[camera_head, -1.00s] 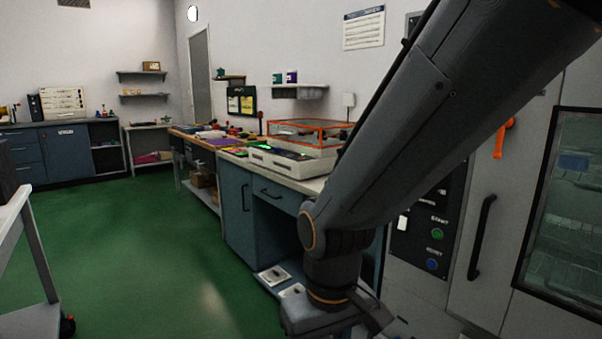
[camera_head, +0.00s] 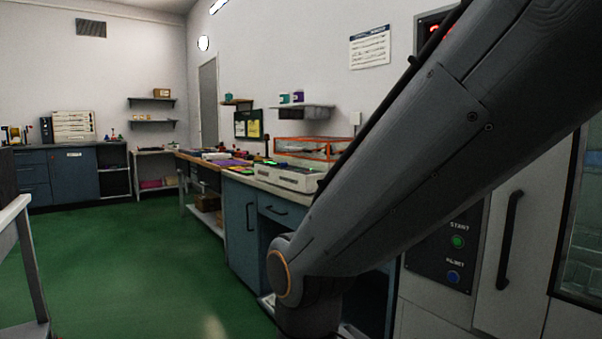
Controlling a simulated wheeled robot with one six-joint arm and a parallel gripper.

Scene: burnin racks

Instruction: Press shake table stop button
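A low white device (camera_head: 290,180) with an orange-framed clear cover (camera_head: 302,140) stands on the bench along the right wall, partly behind my arm. It looks like the shake table, but I cannot be sure. A small green light or patch shows near its left end. I cannot make out a stop button on it. My arm crosses the right half of the picture and bends down at the bottom centre. My gripper is below the picture's edge, so its fingers are hidden.
A tall cabinet on the right has a panel with a green START button (camera_head: 458,242) and a blue button (camera_head: 453,277), and a black handle (camera_head: 509,240). The blue bench (camera_head: 241,215) stands left of my arm. The green floor (camera_head: 150,260) is clear. A pale table (camera_head: 32,265) edges the left.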

